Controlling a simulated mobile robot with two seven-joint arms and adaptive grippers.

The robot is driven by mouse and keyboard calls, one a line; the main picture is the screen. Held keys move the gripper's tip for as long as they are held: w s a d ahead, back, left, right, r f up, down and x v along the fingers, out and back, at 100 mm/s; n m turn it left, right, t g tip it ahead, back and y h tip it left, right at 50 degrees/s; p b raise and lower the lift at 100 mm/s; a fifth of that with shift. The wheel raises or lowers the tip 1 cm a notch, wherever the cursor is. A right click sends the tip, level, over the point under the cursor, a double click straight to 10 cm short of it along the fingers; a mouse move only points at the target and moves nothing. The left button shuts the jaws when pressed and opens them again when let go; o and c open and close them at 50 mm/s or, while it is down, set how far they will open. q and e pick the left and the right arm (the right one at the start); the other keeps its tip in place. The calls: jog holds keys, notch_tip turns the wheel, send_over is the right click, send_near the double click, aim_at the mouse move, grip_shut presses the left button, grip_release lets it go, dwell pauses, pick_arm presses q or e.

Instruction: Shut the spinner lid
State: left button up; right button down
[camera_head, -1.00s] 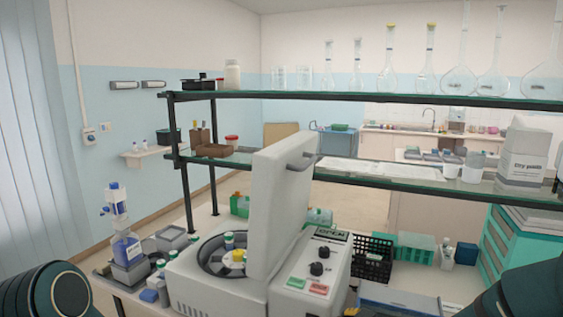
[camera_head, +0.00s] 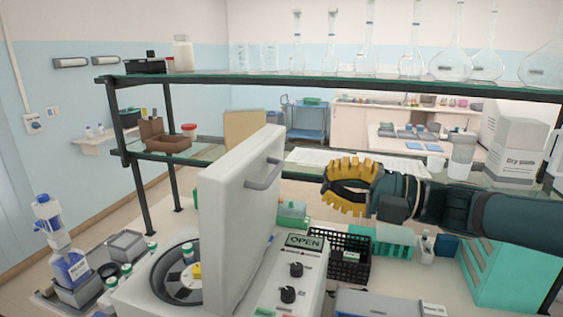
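The spinner (camera_head: 148,290) stands on the bench at lower left of the middle, with its display reading OPEN. Its pale lid (camera_head: 235,215) stands upright, and the round rotor well (camera_head: 178,272) with vials shows to its left. A grey handle (camera_head: 264,174) is on the lid's right face. My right gripper (camera_head: 330,187), with yellow ribbed fingers, is in the air to the right of the lid, at about handle height and apart from it. Its fingers curve around an empty space, and whether the tips meet is unclear. My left gripper is out of view.
A two-tier glass shelf (camera_head: 330,82) spans behind the spinner, with flasks above and a Dry pads box (camera_head: 515,145) at right. A black basket (camera_head: 342,258) and teal rack (camera_head: 395,241) sit right of the spinner. Bottles (camera_head: 68,262) stand at left.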

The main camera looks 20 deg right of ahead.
jog(key=p+x, duration=0.2)
jog(key=x, duration=1.1)
jog(key=shift+a, duration=0.2)
jog(key=shift+a+f, duration=0.1)
